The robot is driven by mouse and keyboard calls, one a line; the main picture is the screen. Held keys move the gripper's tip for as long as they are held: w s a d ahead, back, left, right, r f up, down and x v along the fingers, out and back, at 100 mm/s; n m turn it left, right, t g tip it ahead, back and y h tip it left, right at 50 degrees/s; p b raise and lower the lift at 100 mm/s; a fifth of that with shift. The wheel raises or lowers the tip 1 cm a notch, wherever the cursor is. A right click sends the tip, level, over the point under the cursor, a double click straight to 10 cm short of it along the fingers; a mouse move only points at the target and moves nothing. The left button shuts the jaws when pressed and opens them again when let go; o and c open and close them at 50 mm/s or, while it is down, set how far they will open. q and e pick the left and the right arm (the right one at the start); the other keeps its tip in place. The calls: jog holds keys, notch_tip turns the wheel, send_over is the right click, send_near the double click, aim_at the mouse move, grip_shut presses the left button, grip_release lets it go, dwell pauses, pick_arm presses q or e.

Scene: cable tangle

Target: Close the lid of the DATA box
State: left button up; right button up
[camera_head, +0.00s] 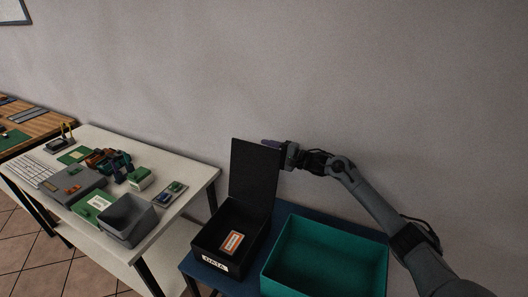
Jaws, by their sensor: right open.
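The black DATA box (213,242) stands on a dark blue table, with a white DATA label (215,262) on its front. Its black lid (253,172) stands open, roughly upright at the back. An orange and white item (233,242) lies inside the box. My right gripper (272,144) is at the upper right edge of the lid, open, with its fingers pointing left. I cannot tell whether it touches the lid. My left gripper is not in view.
A teal open bin (325,284) stands right of the DATA box on the blue table (200,271). A white table (207,179) at left holds a grey bin (127,220), a keyboard (30,170) and several electronic parts. A plain wall is behind.

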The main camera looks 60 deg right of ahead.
jog(key=shift+w+a, duration=0.1)
jog(key=shift+w, duration=0.75)
grip_shut()
